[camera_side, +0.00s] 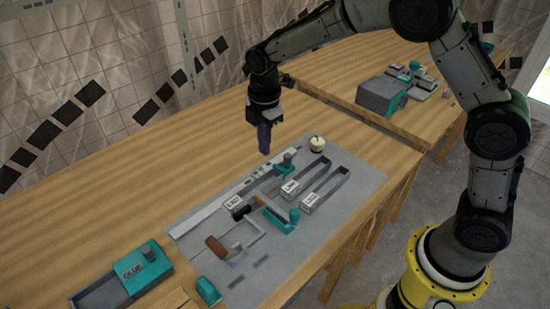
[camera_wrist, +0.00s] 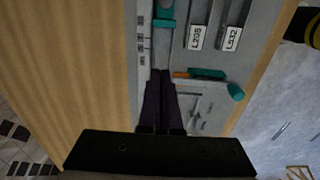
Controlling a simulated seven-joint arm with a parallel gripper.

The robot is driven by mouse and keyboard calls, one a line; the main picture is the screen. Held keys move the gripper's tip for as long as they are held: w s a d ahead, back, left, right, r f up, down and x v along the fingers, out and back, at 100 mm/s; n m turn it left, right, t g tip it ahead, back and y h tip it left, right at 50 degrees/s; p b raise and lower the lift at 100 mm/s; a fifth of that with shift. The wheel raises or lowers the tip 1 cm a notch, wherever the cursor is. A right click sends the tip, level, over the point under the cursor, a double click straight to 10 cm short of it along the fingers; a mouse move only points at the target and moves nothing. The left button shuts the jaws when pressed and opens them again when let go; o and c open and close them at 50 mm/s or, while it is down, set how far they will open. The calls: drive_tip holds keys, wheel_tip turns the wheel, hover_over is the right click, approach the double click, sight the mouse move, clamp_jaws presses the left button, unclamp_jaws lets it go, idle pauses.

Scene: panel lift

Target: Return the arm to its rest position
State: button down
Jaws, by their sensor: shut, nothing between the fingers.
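My gripper (camera_side: 265,140) hangs from my arm above the far edge of the grey panel (camera_side: 360,183), pointing down. Its dark fingers are together with nothing between them, and they are clear of the panel. In the wrist view my gripper (camera_wrist: 160,75) shows from above, its fingers closed over the panel's long light strip side. The fingers hide part of the panel beneath them there.
The panel carries several labelled blocks (camera_side: 310,201), teal-handled parts (camera_side: 283,216), a brown-handled tool (camera_side: 217,246) and a white knob (camera_side: 317,144). A teal glue box (camera_side: 143,267) stands at the front left. A second table (camera_side: 400,125) is behind. The wooden table's left side (camera_side: 110,210) is clear.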

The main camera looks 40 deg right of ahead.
drive_tip(key=s+d+r+m+t, duration=0.25)
drive_tip(key=s+r, duration=0.35)
drive_tip(key=r, duration=0.3)
drive_tip(key=s+d+r+m+t, duration=0.2)
drive_tip(key=s+d+r, duration=0.3)
drive_tip(key=r, duration=0.4)
drive_tip(key=s+f+m, duration=0.2)
drive_tip(key=s+m, duration=0.4)
drive_tip(key=s, duration=0.3)
drive_tip(key=s+d+f+m, duration=0.1)
drive_tip(key=s+f+m, duration=0.1)
drive_tip(key=s+m, duration=0.5)
drive_tip(key=shift+s+f+t, duration=0.35)
drive_tip(key=shift+s, duration=0.85)
